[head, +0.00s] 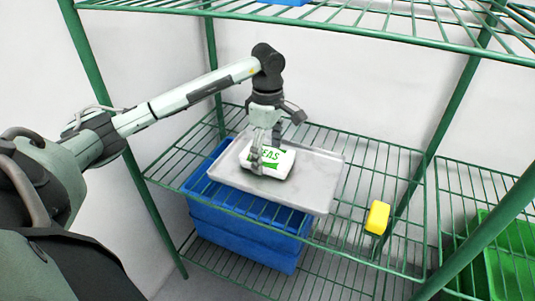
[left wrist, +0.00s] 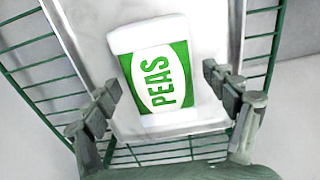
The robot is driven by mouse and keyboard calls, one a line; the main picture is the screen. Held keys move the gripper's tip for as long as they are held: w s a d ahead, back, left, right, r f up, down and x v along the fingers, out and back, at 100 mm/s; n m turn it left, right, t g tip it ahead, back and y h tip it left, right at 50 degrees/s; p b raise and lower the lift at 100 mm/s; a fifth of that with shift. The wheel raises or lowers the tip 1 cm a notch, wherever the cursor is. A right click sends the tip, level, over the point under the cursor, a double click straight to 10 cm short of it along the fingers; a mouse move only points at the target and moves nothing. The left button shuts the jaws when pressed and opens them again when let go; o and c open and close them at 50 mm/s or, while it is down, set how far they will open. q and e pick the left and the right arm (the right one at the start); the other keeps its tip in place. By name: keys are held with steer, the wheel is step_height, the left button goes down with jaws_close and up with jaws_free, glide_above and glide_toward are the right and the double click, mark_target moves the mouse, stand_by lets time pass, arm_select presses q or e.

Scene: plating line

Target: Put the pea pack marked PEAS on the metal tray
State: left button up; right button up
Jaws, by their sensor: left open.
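The pea pack (head: 279,162) is white and green and lies on the metal tray (head: 318,189), towards the tray's left half. In the left wrist view the pack (left wrist: 156,77) shows the word PEAS upward, and the tray (left wrist: 86,28) is under it. My left gripper (head: 263,158) points down over the pack. In the left wrist view its fingers (left wrist: 162,94) are apart, one on each side of the pack, with a visible gap to it on both sides. My right gripper is in neither view.
The tray rests on a green wire shelf (head: 369,158). Blue crates (head: 245,231) stand below it. A yellow block (head: 377,217) is on the shelf to the right of the tray. A green bin (head: 505,262) is at far right. Another wire shelf (head: 400,32) hangs above.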

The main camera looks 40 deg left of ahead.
mark_target(268, 154)
arm_select(q)
step_height(268, 154, up, 7)
steer(key=shift+r, duration=0.1)
